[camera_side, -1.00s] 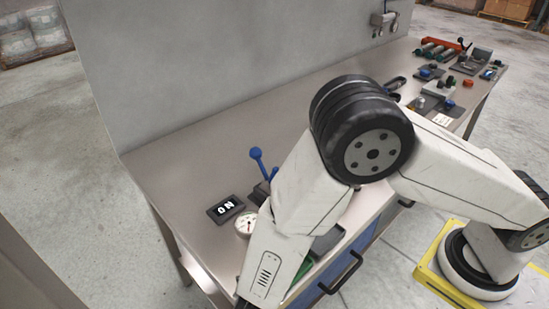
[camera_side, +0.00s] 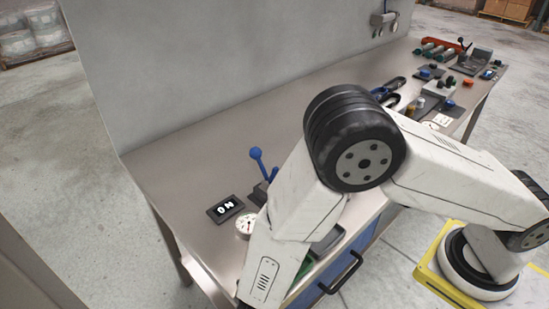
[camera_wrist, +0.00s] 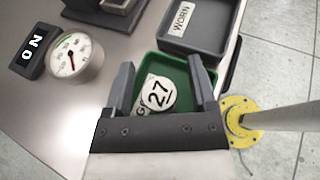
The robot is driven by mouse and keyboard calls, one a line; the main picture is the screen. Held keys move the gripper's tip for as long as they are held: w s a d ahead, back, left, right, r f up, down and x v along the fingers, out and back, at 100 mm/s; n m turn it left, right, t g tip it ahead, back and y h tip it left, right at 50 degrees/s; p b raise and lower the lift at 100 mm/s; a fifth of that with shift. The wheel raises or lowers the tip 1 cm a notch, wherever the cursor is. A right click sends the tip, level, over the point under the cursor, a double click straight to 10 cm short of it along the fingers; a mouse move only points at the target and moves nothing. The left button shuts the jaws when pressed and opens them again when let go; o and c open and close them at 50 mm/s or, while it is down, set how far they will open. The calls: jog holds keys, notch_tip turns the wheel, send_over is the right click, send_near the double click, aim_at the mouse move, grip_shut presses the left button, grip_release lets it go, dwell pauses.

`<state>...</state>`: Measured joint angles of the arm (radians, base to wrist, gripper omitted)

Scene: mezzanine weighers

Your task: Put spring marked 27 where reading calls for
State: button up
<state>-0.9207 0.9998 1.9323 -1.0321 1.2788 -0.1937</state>
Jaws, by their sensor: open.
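In the wrist view, the spring marked 27 (camera_wrist: 158,94) shows a round white top with black digits. It lies in a green tray (camera_wrist: 209,78), over a label of which only a "G" is clear. My gripper (camera_wrist: 161,76) is open above the tray, one finger on each side of the spring with gaps between. A grey tray (camera_wrist: 217,42) labelled WORN is beside the green one. A white round gauge (camera_wrist: 74,57) has a red needle; its exact reading is too small to tell. In the side view my arm hides the gripper and spring.
A black plate (camera_wrist: 34,50) with white letters O and N stands by the gauge. A blue-knobbed lever (camera_side: 258,160) rises behind it. Several tools and parts, including an orange rack (camera_side: 440,46), lie at the bench's far right. The left bench top is clear.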

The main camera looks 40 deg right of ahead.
jog(key=shift+r, duration=0.2)
jog(key=shift+v, duration=3.8)
jog(key=shift+f, duration=0.1)
jog(key=shift+w+d+m+g, duration=0.15)
jog(key=shift+d+m+g, duration=0.25)
jog(key=shift+d, duration=0.1)
jog(key=d+m+g, duration=0.1)
jog(key=d+r+m+g+y, duration=0.1)
jog(key=d, duration=0.1)
jog(key=d+m+g+y, duration=0.1)
jog(key=d+m, duration=0.1)
jog(key=shift+w+d+r+g, duration=0.1)
jog(key=shift+w+r+g, duration=0.2)
jog(key=shift+w+g, duration=0.1)
jog(key=d+r+m+y, duration=0.3)
jog(key=d+m+y, duration=0.2)
jog(key=d+m, duration=0.2)
jog(key=d+r+m+t+y, duration=0.1)
jog(key=d+r+m+y, duration=0.3)
jog(key=d+m, duration=0.4)
jog(key=shift+d+r+m+y, duration=0.35)
jog(key=shift+m+y, duration=0.15)
jog(key=shift+m, duration=1.2)
